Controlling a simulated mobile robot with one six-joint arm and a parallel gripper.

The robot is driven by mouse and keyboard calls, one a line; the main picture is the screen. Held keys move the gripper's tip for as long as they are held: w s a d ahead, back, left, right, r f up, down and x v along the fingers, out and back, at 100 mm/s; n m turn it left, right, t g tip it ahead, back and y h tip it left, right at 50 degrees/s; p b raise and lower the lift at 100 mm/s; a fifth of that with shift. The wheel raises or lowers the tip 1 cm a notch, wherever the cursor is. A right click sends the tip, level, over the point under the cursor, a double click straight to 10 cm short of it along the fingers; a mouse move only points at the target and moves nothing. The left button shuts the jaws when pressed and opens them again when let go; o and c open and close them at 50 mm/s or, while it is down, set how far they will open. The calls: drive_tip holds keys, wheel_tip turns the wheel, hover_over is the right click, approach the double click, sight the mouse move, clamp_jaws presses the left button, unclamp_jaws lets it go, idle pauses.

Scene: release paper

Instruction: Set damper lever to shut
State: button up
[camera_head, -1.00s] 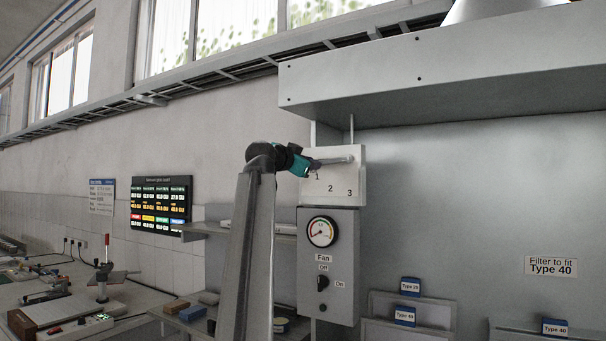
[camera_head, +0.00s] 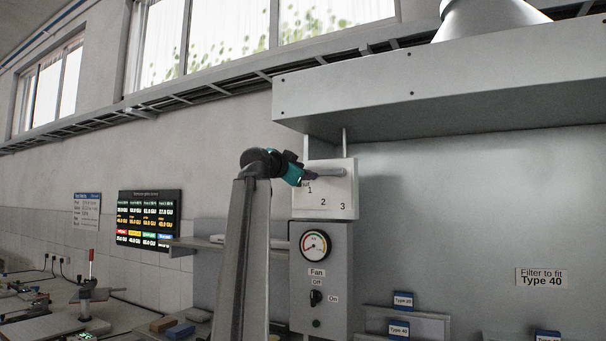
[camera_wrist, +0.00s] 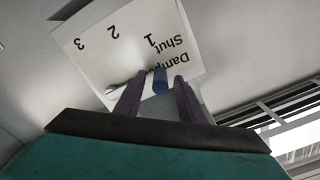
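The damper plate (camera_head: 325,205) is a white panel marked 1, 2 and 3, fixed above the fan box. It shows upside down in the wrist view (camera_wrist: 95,62), with "Shut" beside the 1. The grey damper lever (camera_head: 330,172) lies nearly level, pointing left with its end near the 1. Its blue end (camera_wrist: 160,80) shows between my fingers in the wrist view. My gripper (camera_head: 303,178) is at the lever's left end. Its two dark fingers (camera_wrist: 157,95) are apart, one on each side of the blue end, with gaps visible. The left finger hides part of the lever.
Below the plate are a gauge (camera_head: 314,245) and a fan switch (camera_head: 316,297). A metal hood (camera_head: 430,95) overhangs above right. A dark display board (camera_head: 150,220) hangs on the wall at left. Filter boxes (camera_head: 402,299) stand lower right.

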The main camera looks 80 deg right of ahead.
drive_tip(key=shift+w+f, duration=0.15)
drive_tip(key=p+v, duration=0.7)
drive_tip(key=v, duration=0.6)
drive_tip(key=shift+a+p, duration=0.3)
drive_tip(key=shift+p, duration=0.05)
idle(0.4)
drive_tip(key=shift+w, duration=0.15)
idle(0.5)
